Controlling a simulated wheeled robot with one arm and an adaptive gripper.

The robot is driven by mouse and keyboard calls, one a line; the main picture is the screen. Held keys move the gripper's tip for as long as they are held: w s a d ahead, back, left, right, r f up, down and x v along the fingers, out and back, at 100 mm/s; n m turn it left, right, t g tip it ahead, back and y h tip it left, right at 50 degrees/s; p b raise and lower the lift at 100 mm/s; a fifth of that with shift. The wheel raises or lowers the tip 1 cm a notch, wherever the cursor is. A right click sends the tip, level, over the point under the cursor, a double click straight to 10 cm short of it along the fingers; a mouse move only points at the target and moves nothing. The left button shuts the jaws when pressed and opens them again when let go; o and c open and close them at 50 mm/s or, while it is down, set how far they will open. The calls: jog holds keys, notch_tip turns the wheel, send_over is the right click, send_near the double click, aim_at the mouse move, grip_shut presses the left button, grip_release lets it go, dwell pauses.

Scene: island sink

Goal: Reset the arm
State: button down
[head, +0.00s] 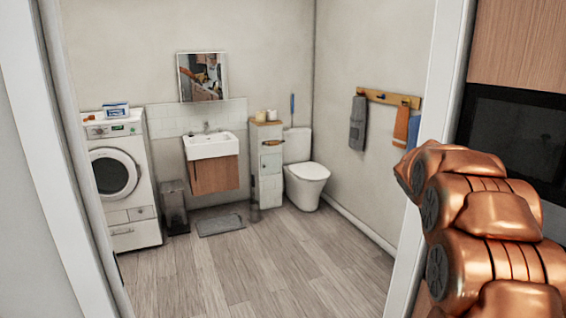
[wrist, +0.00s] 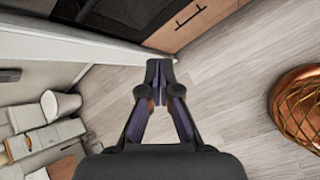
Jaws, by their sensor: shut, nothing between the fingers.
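My gripper (wrist: 160,72) shows in the wrist view with its two dark fingers together at the tips. It is shut with nothing between the fingers, and the wood floor (wrist: 215,95) lies below it. In the head view my copper-coloured arm is folded at the right edge, in front of the door frame and the dark oven. The gripper itself is not visible in the head view.
The doorway's left frame (head: 62,170) and right frame (head: 425,150) stand either side of a bathroom. Inside are a washing machine (head: 140,215), a sink (head: 212,145) and a toilet (head: 307,178). The oven (head: 510,135) is close beside my arm. The bathroom floor (head: 270,265) is mostly clear.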

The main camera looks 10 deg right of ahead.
jog(key=s+a+f+m+g+y, duration=0.1)
jog(key=s+a+f+m+y, duration=0.2)
jog(key=s+a, duration=0.8)
jog(key=s+a+f+m+g+y, duration=0.1)
jog(key=s+a+m, duration=0.4)
jog(key=s+a, duration=0.7)
jog(key=s+a+f+m+g+y, duration=0.2)
jog(key=s+a+f+m+y, duration=0.2)
jog(key=s+a, duration=0.7)
jog(key=a+f+m, duration=0.1)
jog(key=a, duration=0.3)
jog(key=shift+s+a+y, duration=0.15)
jog(key=shift+s+y, duration=0.15)
